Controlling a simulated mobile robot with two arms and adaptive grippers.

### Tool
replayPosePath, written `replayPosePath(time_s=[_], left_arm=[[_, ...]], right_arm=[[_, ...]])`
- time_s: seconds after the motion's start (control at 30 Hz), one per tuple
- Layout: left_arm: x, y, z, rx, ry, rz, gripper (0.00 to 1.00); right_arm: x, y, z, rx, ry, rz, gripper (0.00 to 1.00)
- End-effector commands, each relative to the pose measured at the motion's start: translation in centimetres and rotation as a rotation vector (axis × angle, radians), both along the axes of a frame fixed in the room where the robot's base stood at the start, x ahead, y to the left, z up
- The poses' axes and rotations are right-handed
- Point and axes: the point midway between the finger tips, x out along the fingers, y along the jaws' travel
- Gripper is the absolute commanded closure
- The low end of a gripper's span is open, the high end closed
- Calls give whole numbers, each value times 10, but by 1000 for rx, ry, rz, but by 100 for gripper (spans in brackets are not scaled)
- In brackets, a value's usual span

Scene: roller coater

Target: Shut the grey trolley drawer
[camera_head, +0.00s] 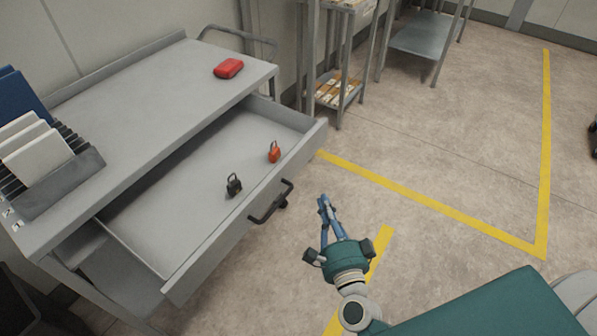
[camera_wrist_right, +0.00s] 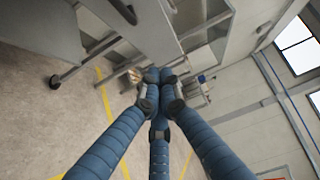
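The grey trolley drawer (camera_head: 215,235) is pulled well out of the grey trolley (camera_head: 150,85). Its dark bar handle (camera_head: 270,203) is on the front panel. A black padlock (camera_head: 233,186) and a red padlock (camera_head: 274,152) lie inside the drawer. My right gripper (camera_head: 324,200) is in front of the drawer, to the right of the handle and apart from it in the picture. Its blue fingers come together at the tips, with nothing between them; they also converge in the right wrist view (camera_wrist_right: 160,78). The dark handle (camera_wrist_right: 124,11) shows there at the top. My left gripper is out of view.
A red case (camera_head: 229,68) and a rack of folders (camera_head: 50,165) stand on the trolley top. Metal shelving (camera_head: 340,90) stands behind the trolley. The floor to the right, with yellow lines (camera_head: 440,215), is mostly clear.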

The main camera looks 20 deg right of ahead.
Motion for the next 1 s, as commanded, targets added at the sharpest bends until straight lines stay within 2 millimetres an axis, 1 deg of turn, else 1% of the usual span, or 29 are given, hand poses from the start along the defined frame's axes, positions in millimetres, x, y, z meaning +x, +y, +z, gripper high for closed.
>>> replayPosePath(time_s=[0.03, 0.1, 0.2, 0.37, 0.47, 0.5, 0.6, 0.67, 0.8, 1.0], left_arm=[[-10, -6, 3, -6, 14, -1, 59], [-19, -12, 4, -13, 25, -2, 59], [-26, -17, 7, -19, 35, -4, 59], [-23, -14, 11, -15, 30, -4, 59], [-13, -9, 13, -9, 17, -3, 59], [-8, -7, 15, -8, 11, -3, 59], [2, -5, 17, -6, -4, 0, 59], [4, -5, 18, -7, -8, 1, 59], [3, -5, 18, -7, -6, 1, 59], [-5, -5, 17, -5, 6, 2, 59]], right_arm=[[8, -1, 3, -1, -3, 0, 100], [21, -2, 4, -2, -4, 0, 100], [42, -5, 4, -2, -3, 1, 100], [77, -9, 3, -4, -1, 1, 100], [96, -11, 2, -5, 0, 2, 100], [101, -4, 2, -3, 0, 3, 100], [111, 5, 2, -4, 1, 2, 100], [116, 8, 1, -4, 1, 2, 100], [122, 13, 0, -5, 3, 3, 100], [123, 14, 0, -6, 3, 2, 100]])
